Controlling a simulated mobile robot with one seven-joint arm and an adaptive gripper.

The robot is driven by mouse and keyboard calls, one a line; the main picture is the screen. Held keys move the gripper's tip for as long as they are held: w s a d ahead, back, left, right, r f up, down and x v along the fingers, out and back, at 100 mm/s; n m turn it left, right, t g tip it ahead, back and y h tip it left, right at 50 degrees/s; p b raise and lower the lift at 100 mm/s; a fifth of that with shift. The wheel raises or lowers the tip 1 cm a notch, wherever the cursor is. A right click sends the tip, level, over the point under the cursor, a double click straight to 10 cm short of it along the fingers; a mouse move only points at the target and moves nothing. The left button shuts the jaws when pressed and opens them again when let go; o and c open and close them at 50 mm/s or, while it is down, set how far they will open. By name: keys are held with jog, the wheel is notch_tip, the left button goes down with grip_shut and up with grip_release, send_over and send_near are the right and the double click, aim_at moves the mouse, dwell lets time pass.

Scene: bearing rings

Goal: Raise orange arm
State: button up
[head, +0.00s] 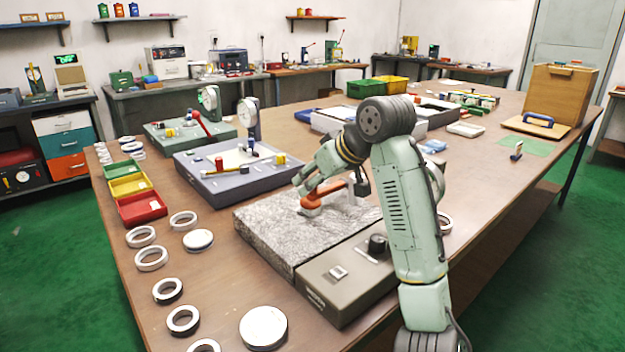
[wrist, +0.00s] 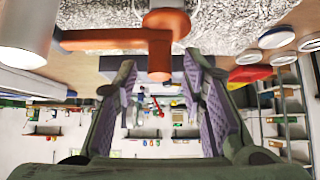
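The orange arm (head: 330,190) lies low over a speckled grey stone plate (head: 270,235), running between a post on the right and a round orange end at the left. In the wrist view the orange arm (wrist: 115,40) crosses the top, with a pale cylinder at its left end and an orange stub (wrist: 160,58) pointing down. My gripper (head: 308,184) is just above and beside the arm. In the wrist view my gripper (wrist: 160,75) has its fingers spread, with the stub's end around the gap between the tips. Space shows on both sides; contact is not visible.
A grey control box (head: 345,285) with a black knob adjoins the plate's front. Several metal rings (head: 152,258) lie on the table at left. Red, yellow and green trays (head: 140,208) and a blue-grey dial-gauge station (head: 215,182) stand behind. The table's right front side is mostly clear.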

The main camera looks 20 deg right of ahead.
jog(key=shift+w+a+f, duration=0.1)
jog(key=shift+w+f, duration=0.15)
jog(key=shift+f, duration=0.05)
jog(key=shift+c, duration=0.4)
grip_shut()
jog(key=shift+r, duration=0.1)
